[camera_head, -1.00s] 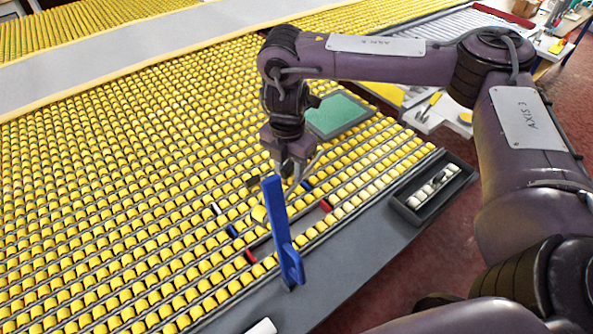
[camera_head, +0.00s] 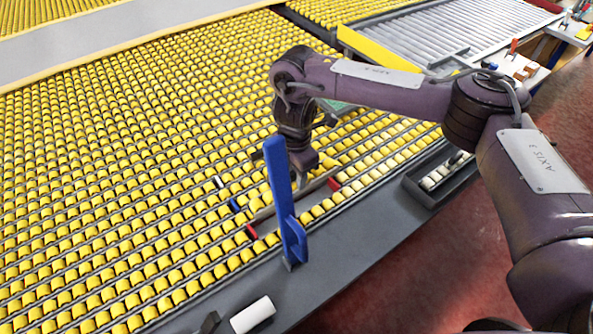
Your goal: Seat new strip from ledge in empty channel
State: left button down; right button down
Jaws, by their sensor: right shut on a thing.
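My right gripper (camera_head: 304,179) points down over the yellow roller bed, just behind the blue upright piece (camera_head: 283,190). Its fingertips are mostly hidden by that piece and look closed on a thin grey strip (camera_head: 263,213). The strip lies low and slanted at the gap in the rollers, between the red marks (camera_head: 334,184) and (camera_head: 252,232). I cannot tell whether it is above the empty channel or inside it. My left gripper is not in view.
The grey ledge (camera_head: 350,236) runs along the bed's front edge. A dark tray (camera_head: 426,196) with white rollers stands at the right. Blue and white marks (camera_head: 235,205) sit left of the gap. Red floor lies beyond the ledge.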

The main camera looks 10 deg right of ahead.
aim_at(295, 188)
jog(key=shift+f+b, duration=1.65)
jog(key=shift+f, duration=1.2)
jog(key=shift+p, duration=0.5)
jog(key=shift+f+b, duration=1.4)
jog(key=shift+f, duration=0.9)
jog(key=c, duration=0.9)
grip_release()
jog(key=shift+r, duration=0.1)
jog(key=shift+o, duration=0.2)
